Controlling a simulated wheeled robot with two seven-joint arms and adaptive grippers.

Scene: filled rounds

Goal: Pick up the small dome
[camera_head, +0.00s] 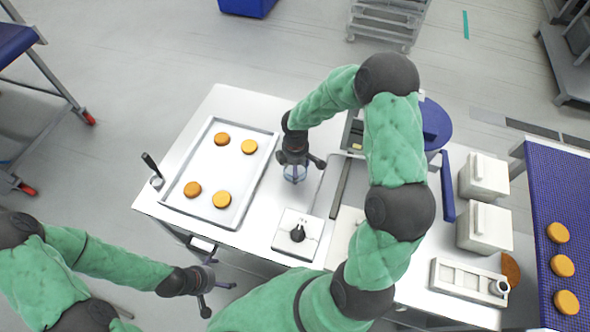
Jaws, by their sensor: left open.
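A small, clear bluish rounded thing (294,174), which looks like the small dome, shows just below my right gripper (299,163) over the middle of the white table. My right gripper is above it and partly hides it. I cannot tell whether the fingers touch it or whether they are shut. My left gripper (219,298) is open and empty, off the table's front edge at the lower left, well apart from the dome.
A tray (222,170) with several orange rounds lies on the table's left. A white plate with a black knob (298,233) sits near the front edge. Two white boxes (484,228) stand at right. A blue belt (543,200) carries more rounds. A dark-handled tool (152,167) stands at left.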

